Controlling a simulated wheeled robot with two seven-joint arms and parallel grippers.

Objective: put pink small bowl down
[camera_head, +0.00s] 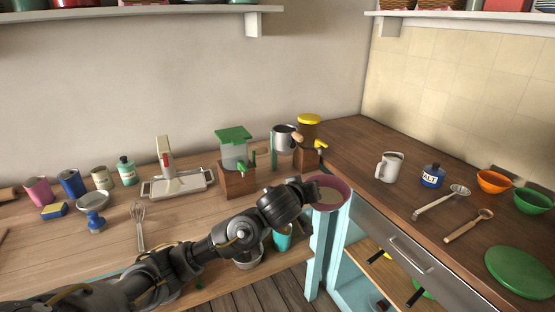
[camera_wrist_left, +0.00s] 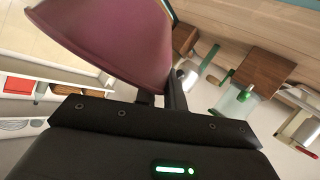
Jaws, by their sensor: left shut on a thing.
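The pink small bowl (camera_head: 343,205) is in my left gripper (camera_head: 310,191), near the corner where the two wooden counters meet. Its opening faces the head camera, so it looks tilted. In the left wrist view the bowl (camera_wrist_left: 112,38) fills the upper left, with its wall at the fingers of my left gripper (camera_wrist_left: 165,95). The gripper is shut on the bowl's edge; the fingertips are partly hidden. I cannot tell how far the bowl is above the counter. My right gripper is in neither view.
The right counter (camera_head: 385,212) has free wood near the corner.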

